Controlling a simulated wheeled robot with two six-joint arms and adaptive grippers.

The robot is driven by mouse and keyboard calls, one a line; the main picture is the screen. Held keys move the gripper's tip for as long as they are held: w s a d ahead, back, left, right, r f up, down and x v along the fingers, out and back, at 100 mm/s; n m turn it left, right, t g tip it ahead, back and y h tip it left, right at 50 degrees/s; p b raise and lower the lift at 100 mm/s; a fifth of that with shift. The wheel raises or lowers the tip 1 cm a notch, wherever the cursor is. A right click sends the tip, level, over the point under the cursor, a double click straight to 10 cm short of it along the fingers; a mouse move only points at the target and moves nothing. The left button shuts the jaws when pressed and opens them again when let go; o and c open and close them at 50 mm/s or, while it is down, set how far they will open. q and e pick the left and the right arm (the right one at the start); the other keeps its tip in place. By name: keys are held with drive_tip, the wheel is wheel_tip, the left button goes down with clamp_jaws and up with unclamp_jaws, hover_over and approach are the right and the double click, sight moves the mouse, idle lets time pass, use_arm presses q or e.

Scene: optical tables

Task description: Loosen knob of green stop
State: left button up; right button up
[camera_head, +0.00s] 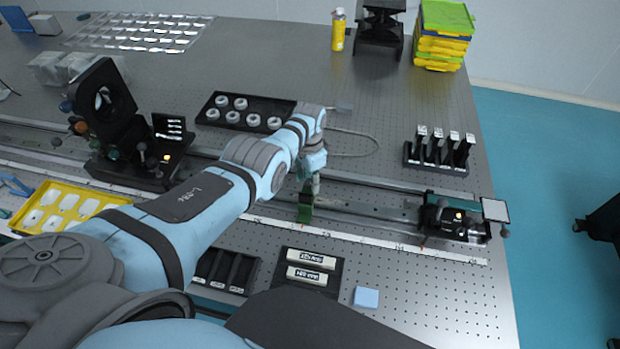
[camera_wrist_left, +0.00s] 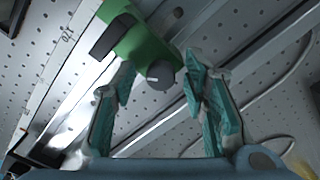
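The green stop (camera_head: 305,208) sits on the long rail, partly hidden from above by my left gripper (camera_head: 313,178). In the left wrist view the green stop (camera_wrist_left: 138,42) has a dark grey round knob (camera_wrist_left: 160,73) on its near side. My left gripper also shows there (camera_wrist_left: 160,82), with teal-padded fingers open on either side of the knob. The right finger is close to the knob; a gap shows between the knob and the left finger. My right gripper is not in view.
The rail (camera_head: 370,209) carries a black carriage (camera_head: 455,220) at its right and a large black mount (camera_head: 100,100) at the left. A scale strip (camera_head: 350,238) runs along the rail. A black tray (camera_head: 243,112) with white rings and a cable loop (camera_head: 365,153) lie behind.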

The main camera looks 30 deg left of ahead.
sight(310, 182)
use_arm(q)
drive_tip(key=shift+w+r, duration=0.2)
drive_tip(key=shift+r, duration=0.35)
wheel_tip(310, 182, up, 11)
drive_tip(key=shift+s, duration=0.15)
idle(0.3)
